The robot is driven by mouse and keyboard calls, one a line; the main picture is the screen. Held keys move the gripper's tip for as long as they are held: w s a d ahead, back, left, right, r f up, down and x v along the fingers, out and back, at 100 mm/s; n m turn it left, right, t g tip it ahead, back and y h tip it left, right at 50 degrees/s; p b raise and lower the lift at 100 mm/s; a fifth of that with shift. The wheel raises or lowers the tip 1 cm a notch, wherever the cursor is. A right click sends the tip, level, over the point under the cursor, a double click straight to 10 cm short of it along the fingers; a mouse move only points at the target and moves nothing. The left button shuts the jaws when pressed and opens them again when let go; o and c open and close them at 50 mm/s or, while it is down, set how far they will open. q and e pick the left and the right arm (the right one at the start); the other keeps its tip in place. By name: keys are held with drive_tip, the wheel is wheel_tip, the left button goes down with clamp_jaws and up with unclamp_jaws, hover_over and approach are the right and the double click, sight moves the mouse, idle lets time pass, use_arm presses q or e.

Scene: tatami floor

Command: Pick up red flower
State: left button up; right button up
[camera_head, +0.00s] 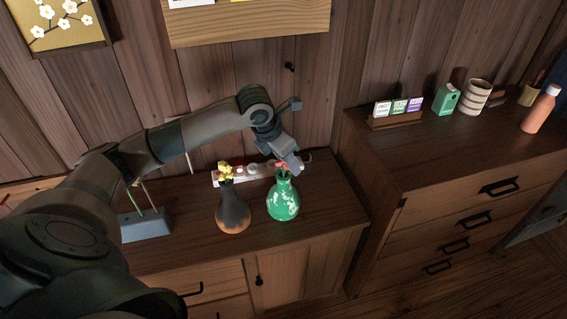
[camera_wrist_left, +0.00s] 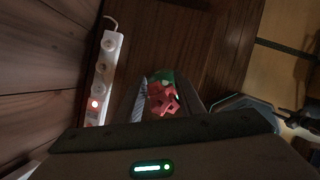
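The red flower (camera_head: 283,167) stands in a green and white vase (camera_head: 284,200) on the low cabinet, its stem mostly hidden. In the left wrist view the red flower (camera_wrist_left: 162,98) shows between my left gripper's fingers (camera_wrist_left: 168,100), with part of the green vase (camera_wrist_left: 166,78) behind it. My left gripper (camera_head: 292,165) is just above the vase mouth, close to the flower. Its fingers look apart, and I cannot tell whether either touches the flower.
A dark vase with yellow flowers (camera_head: 232,210) stands close on the left. A white power strip (camera_head: 250,172) lies behind the vases, along the wall. A grey-blue holder with sticks (camera_head: 145,226) is further left. A taller drawer cabinet (camera_head: 460,190) stands to the right.

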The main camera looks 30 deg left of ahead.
use_arm(q)
drive_tip(key=c, duration=0.5)
drive_tip(key=shift+c, duration=0.2)
drive_tip(key=shift+r, duration=0.15)
